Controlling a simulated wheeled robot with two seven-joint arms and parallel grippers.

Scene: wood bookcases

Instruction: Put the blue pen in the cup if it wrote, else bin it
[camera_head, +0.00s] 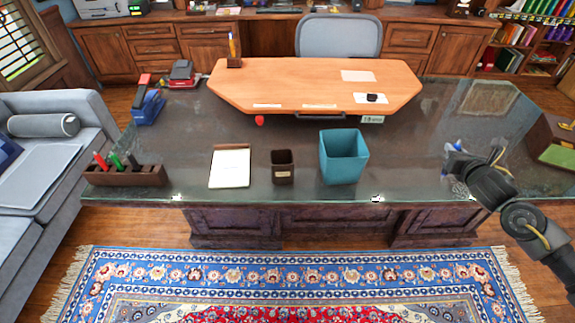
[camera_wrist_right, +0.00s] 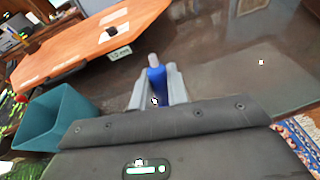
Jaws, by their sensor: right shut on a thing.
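My right gripper (camera_head: 451,160) is above the right part of the glass-topped desk, well to the right of the bin. It is shut on the blue pen, which shows between the fingers in the right wrist view (camera_wrist_right: 157,82). The small dark brown cup (camera_head: 283,175) stands upright near the desk's front edge; no pen shows in it. The teal bin (camera_head: 342,163) stands right of the cup and also shows in the wrist view (camera_wrist_right: 52,122). A white notepad (camera_head: 230,170) lies left of the cup; I cannot make out any mark on it. My left gripper is out of view.
A brown tray (camera_head: 124,176) with red, green and dark pens is at the desk's left front. A blue stapler-like thing (camera_head: 147,106) and a raised wooden desktop (camera_head: 300,82) are behind. A green-topped box (camera_head: 556,145) is at the right edge. The desk between bin and gripper is clear.

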